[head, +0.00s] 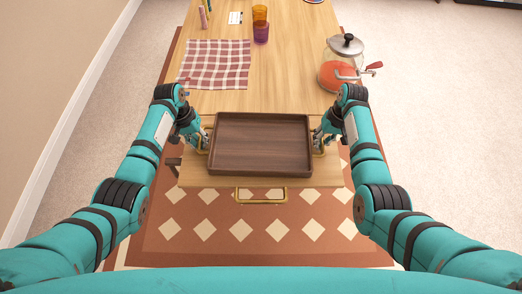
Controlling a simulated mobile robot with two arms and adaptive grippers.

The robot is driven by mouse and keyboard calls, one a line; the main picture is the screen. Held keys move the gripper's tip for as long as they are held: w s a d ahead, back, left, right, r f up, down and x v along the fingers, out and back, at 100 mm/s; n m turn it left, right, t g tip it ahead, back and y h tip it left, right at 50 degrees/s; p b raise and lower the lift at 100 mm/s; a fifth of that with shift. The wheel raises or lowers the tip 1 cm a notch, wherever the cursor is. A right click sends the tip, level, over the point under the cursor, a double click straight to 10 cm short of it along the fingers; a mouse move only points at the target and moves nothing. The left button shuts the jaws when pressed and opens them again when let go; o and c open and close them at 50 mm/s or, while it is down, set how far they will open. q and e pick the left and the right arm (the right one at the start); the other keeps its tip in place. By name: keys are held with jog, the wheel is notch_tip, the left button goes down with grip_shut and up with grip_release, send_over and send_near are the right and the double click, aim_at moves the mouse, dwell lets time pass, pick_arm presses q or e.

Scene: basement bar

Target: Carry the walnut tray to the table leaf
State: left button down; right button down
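The walnut tray (261,168), dark brown and rectangular with a low rim, is level and empty in the middle of the head view. It has a brass handle at each short side. My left gripper (204,140) is at the left handle and my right gripper (319,141) is at the right one; both look closed on them, though the fingertips are small and partly hidden. The pale wood table leaf (225,182) shows around and below the tray. I cannot tell whether the tray rests on it or is held just above it.
The table (290,60) stretches away behind. A brass pull (261,196) juts from the leaf's front.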

pick_arm(q)
jog(key=c, duration=2)
grip_release()
jog(key=shift+a+f, duration=0.2)
jog(key=shift+a, duration=0.1)
pick_arm(e)
jog(key=c, duration=2)
grip_release()
jog(key=shift+d+f, duration=0.2)
jog(key=shift+d, duration=0.15)
pick_arm(q)
jog(key=o, duration=0.5)
jog(key=shift+d, duration=0.1)
pick_arm(e)
jog(key=o, duration=0.5)
jog(key=shift+a, duration=0.1)
pick_arm(q)
jog(key=shift+d+r, duration=0.1)
pick_arm(e)
jog(key=shift+a+r, duration=0.1)
